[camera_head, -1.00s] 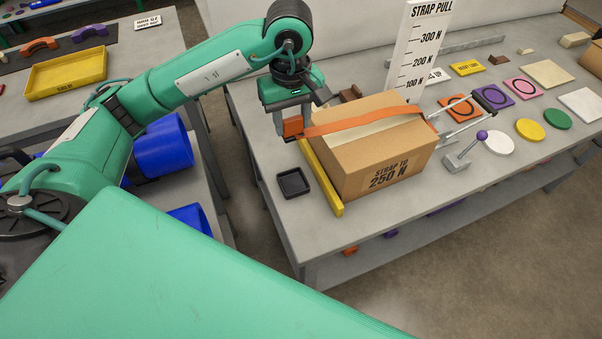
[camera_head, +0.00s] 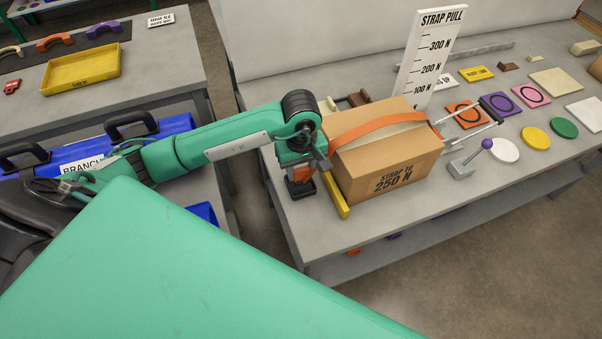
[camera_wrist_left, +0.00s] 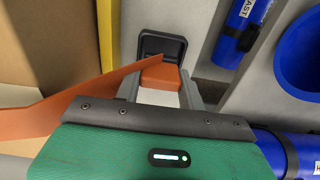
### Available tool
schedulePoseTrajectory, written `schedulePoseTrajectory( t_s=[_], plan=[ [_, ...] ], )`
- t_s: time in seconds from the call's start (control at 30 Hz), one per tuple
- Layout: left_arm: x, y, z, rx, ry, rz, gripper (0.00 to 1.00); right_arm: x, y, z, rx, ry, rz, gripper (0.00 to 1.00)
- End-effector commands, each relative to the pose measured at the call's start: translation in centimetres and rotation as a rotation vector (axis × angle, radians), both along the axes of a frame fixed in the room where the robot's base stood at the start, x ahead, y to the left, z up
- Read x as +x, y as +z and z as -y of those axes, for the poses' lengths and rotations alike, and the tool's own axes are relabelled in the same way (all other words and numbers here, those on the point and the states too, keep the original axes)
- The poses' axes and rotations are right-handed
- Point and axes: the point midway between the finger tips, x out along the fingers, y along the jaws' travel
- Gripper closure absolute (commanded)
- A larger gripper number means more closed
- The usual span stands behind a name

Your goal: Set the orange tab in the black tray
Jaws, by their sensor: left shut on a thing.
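The orange tab (camera_wrist_left: 160,76) is the end of the orange strap (camera_head: 378,128) that runs over the cardboard box (camera_head: 395,170). My left gripper (camera_wrist_left: 160,92) is shut on the tab, with a finger on each side. In the head view this gripper (camera_head: 303,172) points down just over the black tray (camera_head: 299,190), left of the box. In the left wrist view the tab overlaps the near edge of the black tray (camera_wrist_left: 163,45). The tray's visible inside is empty. I cannot tell whether the tab touches it. My right gripper is not in view.
A yellow bar (camera_head: 335,193) lies between the tray and the box. The strap pull scale (camera_head: 432,60) stands behind the box. A purple-knobbed lever (camera_head: 487,144) is to its right. Blue pipes (camera_head: 190,125) lie on the left stand, across a gap.

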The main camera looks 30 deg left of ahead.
Motion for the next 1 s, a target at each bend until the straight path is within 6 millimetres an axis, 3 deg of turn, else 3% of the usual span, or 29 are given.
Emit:
schedulePoseTrajectory(
  t_s=[0.23,0.57,0.6,0.7,1.0],
  plan=[
    [-0.1,-3.1,0.0,0.001,0.002,-0.002,0.84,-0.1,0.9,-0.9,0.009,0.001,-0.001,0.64],
    [0.0,-3.5,0.0,0.001,0.0,0.0,0.84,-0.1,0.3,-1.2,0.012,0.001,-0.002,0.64],
    [0.0,-3.5,0.0,0.001,0.0,0.0,0.58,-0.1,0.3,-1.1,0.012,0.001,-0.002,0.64],
    [0.0,-3.4,0.0,0.001,0.0,-0.001,0.39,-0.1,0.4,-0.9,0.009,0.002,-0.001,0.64],
    [0.0,-3.3,0.0,0.001,0.0,-0.001,0.39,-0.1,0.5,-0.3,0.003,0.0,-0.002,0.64]
  ],
)
